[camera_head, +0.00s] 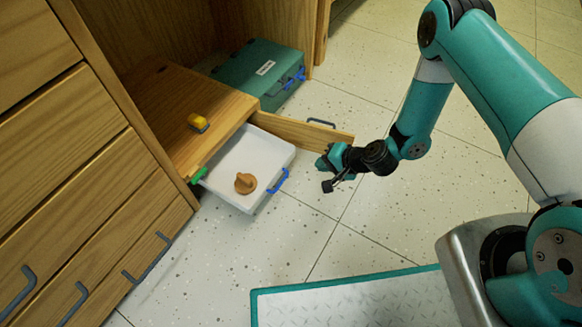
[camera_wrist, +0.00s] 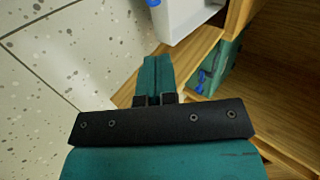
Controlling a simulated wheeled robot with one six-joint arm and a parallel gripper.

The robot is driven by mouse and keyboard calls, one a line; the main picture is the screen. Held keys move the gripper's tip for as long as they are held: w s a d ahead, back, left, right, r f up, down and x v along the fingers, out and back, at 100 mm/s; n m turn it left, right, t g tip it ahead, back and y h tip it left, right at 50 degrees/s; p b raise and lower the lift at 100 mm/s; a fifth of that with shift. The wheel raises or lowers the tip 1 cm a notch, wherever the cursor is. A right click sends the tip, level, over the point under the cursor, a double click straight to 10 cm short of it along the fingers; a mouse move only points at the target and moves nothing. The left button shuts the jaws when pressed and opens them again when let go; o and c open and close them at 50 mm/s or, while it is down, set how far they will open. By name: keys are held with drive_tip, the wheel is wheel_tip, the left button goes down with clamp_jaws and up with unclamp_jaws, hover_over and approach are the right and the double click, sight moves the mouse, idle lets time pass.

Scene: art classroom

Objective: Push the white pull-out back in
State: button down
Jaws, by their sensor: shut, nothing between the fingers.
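The white pull-out (camera_head: 228,181) is a shallow white tray sticking out of the low wooden cabinet, with a blue handle (camera_head: 279,181) on its front. A brown wooden piece (camera_head: 246,183) lies in it. The pull-out also shows at the top of the wrist view (camera_wrist: 185,14). My gripper (camera_head: 324,165) is shut and empty, to the right of the pull-out and apart from it. It is close to the free end of a wooden panel (camera_head: 300,133) that stands out beside the pull-out; I cannot tell whether they touch. In the wrist view my closed fingers (camera_wrist: 157,68) overlap this panel.
A yellow object (camera_head: 198,122) lies on the low cabinet's top (camera_head: 165,105). A green piece (camera_head: 198,176) is at the pull-out's left side. A teal case (camera_head: 262,72) with blue latches stands behind. Wooden drawers (camera_head: 70,150) fill the left. The speckled floor (camera_head: 300,225) in front is clear.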

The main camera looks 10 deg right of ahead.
drive_tip(key=f, duration=0.2)
drive_tip(key=b, duration=0.9)
approach(284, 165)
drive_tip(key=shift+m, duration=0.3)
drive_tip(key=shift+x, duration=3.45)
drive_tip(key=shift+s, duration=0.15)
